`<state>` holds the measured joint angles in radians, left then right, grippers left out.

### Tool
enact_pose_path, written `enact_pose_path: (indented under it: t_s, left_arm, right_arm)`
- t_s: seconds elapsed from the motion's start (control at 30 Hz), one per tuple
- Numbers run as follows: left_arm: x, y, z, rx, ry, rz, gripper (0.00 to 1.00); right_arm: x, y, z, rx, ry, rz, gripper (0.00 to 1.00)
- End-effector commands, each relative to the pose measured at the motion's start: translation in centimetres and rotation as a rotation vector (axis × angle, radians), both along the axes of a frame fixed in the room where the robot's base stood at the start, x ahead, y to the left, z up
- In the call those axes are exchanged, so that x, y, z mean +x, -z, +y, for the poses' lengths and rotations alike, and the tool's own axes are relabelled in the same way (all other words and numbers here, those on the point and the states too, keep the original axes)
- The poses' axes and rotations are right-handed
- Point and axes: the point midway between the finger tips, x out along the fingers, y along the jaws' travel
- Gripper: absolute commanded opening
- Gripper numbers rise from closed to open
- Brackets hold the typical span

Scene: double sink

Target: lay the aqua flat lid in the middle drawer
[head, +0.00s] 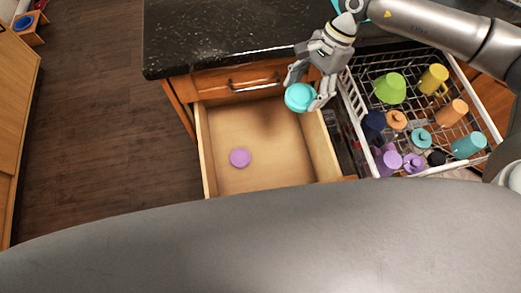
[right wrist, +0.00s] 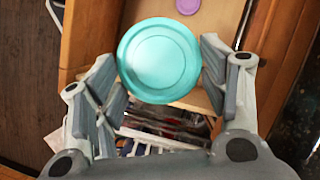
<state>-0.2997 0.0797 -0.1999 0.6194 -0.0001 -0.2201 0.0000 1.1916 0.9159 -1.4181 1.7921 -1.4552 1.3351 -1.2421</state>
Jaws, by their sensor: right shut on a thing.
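The aqua flat lid (head: 299,97) is held by my right gripper (head: 310,93) above the right rear part of the open middle drawer (head: 204,150). In the right wrist view the lid (right wrist: 159,60) is a round aqua disc between the two fingers of my right gripper (right wrist: 160,75), which are shut on it. A purple lid (head: 240,157) lies flat on the drawer floor at left of centre; it also shows at the top of the right wrist view (right wrist: 188,6). My left gripper is not in view.
A white dish rack (head: 352,100) with several cups and lids, including another aqua lid (head: 421,137), stands right of the drawer. The dark countertop (head: 220,35) is behind the drawer. The drawer floor is bare around the purple lid.

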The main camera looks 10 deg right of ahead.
Motion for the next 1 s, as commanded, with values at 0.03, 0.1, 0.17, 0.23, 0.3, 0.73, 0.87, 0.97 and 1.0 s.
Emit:
enact_pose_path:
  t_s: [0.03,0.1,0.17,0.23,0.3,0.73,0.87,0.97,1.0]
  left_arm:
    - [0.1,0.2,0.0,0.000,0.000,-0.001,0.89]
    - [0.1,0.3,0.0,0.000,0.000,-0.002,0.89]
    - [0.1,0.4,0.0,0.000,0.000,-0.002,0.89]
    - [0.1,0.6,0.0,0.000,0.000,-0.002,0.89]
    - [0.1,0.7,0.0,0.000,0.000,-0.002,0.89]
    - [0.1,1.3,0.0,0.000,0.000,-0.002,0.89]
    - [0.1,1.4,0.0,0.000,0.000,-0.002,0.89]
    - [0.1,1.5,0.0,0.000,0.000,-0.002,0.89]
    - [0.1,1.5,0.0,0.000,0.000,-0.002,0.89]
  right_arm:
    - [0.2,1.3,0.2,0.001,0.072,0.005,0.47]
    - [0.8,2.7,0.4,0.000,0.177,0.004,0.47]
    - [1.2,3.8,0.7,0.001,0.263,0.004,0.47]
    - [1.7,5.0,0.9,0.000,0.355,0.003,0.47]
    - [2.0,6.2,1.0,0.000,0.440,0.003,0.47]
    - [3.4,12.1,1.7,0.000,0.900,0.001,0.47]
    - [3.6,13.5,1.8,-0.001,1.024,0.000,0.47]
    - [3.7,14.5,1.9,0.000,1.119,0.001,0.47]
    - [3.8,14.8,1.9,0.000,1.158,0.000,0.47]
